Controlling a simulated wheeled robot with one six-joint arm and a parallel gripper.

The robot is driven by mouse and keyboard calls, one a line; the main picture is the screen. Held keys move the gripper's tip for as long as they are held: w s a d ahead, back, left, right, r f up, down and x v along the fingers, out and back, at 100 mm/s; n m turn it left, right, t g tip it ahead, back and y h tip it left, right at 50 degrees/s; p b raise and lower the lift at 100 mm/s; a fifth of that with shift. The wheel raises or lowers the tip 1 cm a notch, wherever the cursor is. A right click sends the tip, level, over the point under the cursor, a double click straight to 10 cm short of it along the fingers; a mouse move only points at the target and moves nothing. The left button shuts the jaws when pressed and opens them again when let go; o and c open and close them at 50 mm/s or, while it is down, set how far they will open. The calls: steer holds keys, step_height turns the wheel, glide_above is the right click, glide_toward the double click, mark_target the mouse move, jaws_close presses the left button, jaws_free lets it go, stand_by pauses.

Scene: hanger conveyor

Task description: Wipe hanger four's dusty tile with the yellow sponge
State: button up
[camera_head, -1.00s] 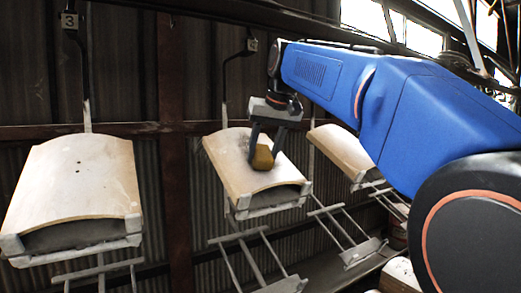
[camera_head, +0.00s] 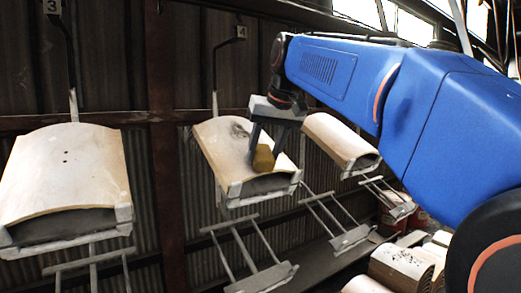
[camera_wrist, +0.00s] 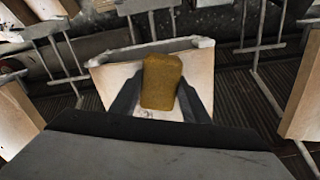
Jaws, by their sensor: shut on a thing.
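Hanger four, marked by a small "4" plate (camera_head: 242,31), carries a pale, curved tile (camera_head: 222,150). A dark grey smudge (camera_head: 238,130) shows on the tile's upper part. My gripper (camera_head: 265,156) is shut on the yellow sponge (camera_head: 263,158), over the tile's lower right part. The sponge looks close to or touching the tile; I cannot tell which. In the wrist view, the sponge (camera_wrist: 162,82) sits between the two dark fingers, with the tile (camera_wrist: 112,78) behind it. The sponge hides part of the tile there.
Hanger three's tile (camera_head: 65,170) hangs at the left and another tile (camera_head: 340,138) hangs to the right of hanger four. Metal racks (camera_head: 262,280) hang below the tiles. Stacked pale tiles (camera_head: 400,268) stand at the lower right. A rusty post (camera_head: 165,180) stands behind.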

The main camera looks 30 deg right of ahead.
mark_target(241, 127)
steer(key=shift+d, duration=0.9)
steer(key=shift+w+r, duration=0.85)
steer(key=shift+w, duration=0.75)
steer(key=shift+w+r, duration=0.8)
steer(key=shift+w, duration=0.85)
steer(key=shift+w+r, duration=0.85)
steer(key=shift+w, duration=0.75)
steer(key=shift+w+r, duration=0.55)
steer(key=shift+w, duration=0.35)
steer(key=shift+w+r, duration=0.5)
steer(key=shift+w, duration=0.35)
steer(key=shift+w+r, duration=0.3)
steer(key=shift+w, duration=0.4)
steer(key=shift+w+r, duration=0.3)
steer(key=shift+w, duration=0.4)
steer(key=shift+w+r, duration=0.3)
steer(key=shift+w, duration=0.4)
steer(key=shift+w+r, duration=0.4)
steer(key=shift+w, duration=0.25)
steer(key=shift+w+r, duration=0.35)
steer(key=shift+w, duration=0.25)
steer(key=shift+s+d, duration=0.15)
steer(key=shift+d, duration=0.7)
steer(key=shift+s+f, duration=0.5)
steer(key=shift+s, duration=0.3)
steer(key=shift+s+f, duration=0.5)
steer(key=shift+s, duration=0.25)
